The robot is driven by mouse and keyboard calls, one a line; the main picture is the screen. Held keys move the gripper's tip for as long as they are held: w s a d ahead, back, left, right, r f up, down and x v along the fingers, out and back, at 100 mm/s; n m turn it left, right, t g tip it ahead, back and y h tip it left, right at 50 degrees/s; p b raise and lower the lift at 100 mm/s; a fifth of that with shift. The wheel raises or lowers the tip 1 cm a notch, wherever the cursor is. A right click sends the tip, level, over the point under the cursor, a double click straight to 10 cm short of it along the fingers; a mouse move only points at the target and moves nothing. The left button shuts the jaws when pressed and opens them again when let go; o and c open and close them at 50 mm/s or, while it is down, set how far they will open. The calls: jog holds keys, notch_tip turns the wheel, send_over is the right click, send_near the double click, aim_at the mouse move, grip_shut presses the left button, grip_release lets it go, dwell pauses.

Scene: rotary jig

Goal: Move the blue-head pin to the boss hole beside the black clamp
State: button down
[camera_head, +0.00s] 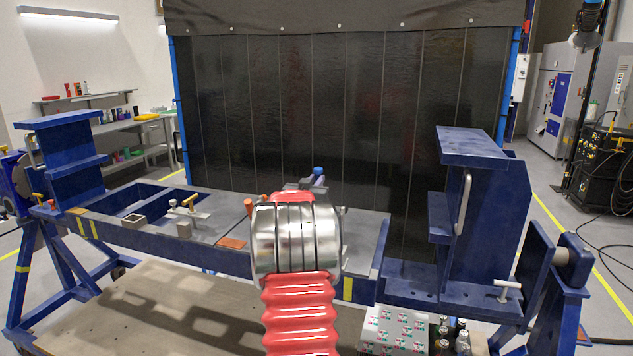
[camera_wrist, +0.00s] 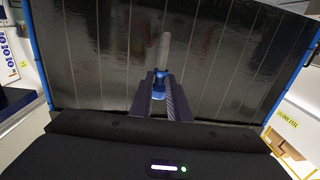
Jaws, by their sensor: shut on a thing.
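The blue-head pin shows in the wrist view (camera_wrist: 161,82), with its blue head between the two fingers and its grey shank reaching away from my gripper. My gripper (camera_wrist: 160,98) is shut on the head. In the head view the blue head (camera_head: 318,172) shows just beyond my arm, above the fixture table, beside my gripper (camera_head: 314,181). My arm's silver and red links cover part of the table. I cannot make out the black clamp or its boss hole for certain.
Tall blue uprights stand left (camera_head: 75,160) and right (camera_head: 480,200). A dark curtain (camera_head: 350,110) hangs behind.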

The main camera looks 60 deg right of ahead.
jog(key=shift+f, duration=2.85)
jog(key=shift+s+f, duration=0.1)
jog(key=shift+f, duration=0.8)
dwell(0.4)
jog(key=shift+r, duration=0.55)
jog(key=shift+f, duration=0.5)
dwell(1.5)
jog(key=c, duration=1.6)
grip_release()
